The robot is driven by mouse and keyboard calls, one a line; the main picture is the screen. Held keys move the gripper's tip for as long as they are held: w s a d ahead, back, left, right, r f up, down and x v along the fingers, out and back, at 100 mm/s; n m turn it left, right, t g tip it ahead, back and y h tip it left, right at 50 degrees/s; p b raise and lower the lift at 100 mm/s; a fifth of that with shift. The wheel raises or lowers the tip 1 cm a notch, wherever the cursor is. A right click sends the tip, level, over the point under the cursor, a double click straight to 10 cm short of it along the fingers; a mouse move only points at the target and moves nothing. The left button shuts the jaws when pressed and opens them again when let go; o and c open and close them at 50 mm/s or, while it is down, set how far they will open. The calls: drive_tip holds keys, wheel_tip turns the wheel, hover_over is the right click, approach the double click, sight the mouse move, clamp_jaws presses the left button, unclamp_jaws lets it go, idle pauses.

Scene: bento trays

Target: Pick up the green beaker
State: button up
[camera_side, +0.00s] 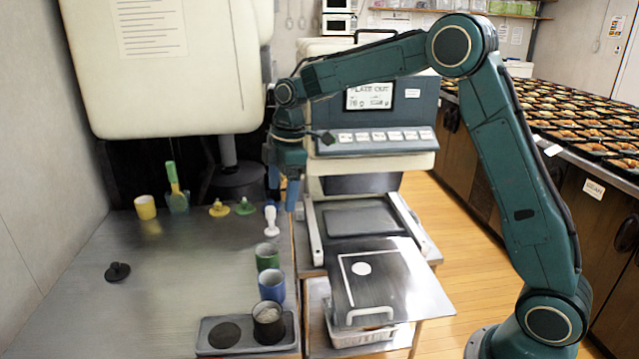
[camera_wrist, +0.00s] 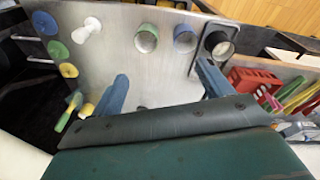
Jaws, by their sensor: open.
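The green beaker (camera_side: 267,256) stands upright near the right edge of the grey metal worktop in the side view. It stands between a white knobbed tool (camera_side: 271,222) and a blue beaker (camera_side: 271,286). In the wrist view the green beaker (camera_wrist: 146,38) shows its round open top near the upper middle, beyond the fingertips. My gripper (camera_side: 283,195) hangs above the worktop, behind and above the green beaker, with its fingers down. In the wrist view the blue fingers of my gripper (camera_wrist: 162,70) are spread wide with nothing between them.
A dark tray (camera_side: 207,348) at the front holds a dark-rimmed beaker (camera_side: 268,323). A yellow cup (camera_side: 145,207), a green-handled tool (camera_side: 175,188) and coloured knobs (camera_side: 219,209) stand at the back. A black knob (camera_side: 117,271) lies at the left. The worktop's middle is clear.

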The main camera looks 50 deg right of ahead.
sight(267, 259)
drive_tip(key=w+f+n+g, duration=0.1)
drive_tip(key=w+f+n, duration=0.2)
drive_tip(key=w+f, duration=0.2)
wheel_tip(267, 259, down, 3)
drive_tip(key=shift+w+d+f, duration=0.1)
drive_tip(key=shift+w+d, duration=0.1)
drive_tip(key=shift+d, duration=0.25)
drive_tip(key=shift+w+a+f, duration=0.1)
drive_tip(key=shift+a+f, duration=0.1)
drive_tip(key=shift+f, duration=1.2)
drive_tip(key=shift+s+a+f, duration=0.1)
drive_tip(key=shift+a+f, duration=0.05)
drive_tip(key=shift+f, duration=1.3)
drive_tip(key=shift+w+a+f, duration=0.1)
drive_tip(key=shift+a+f, duration=0.1)
drive_tip(key=shift+f, duration=1.2)
drive_tip(key=shift+f, duration=0.1)
drive_tip(key=shift+w+a+f, duration=0.1)
drive_tip(key=shift+a+f, duration=0.15)
drive_tip(key=shift+f, duration=0.95)
drive_tip(key=shift+a+f, duration=0.2)
drive_tip(key=shift+f, duration=1)
drive_tip(key=shift+c, duration=0.5)
drive_tip(key=c, duration=1)
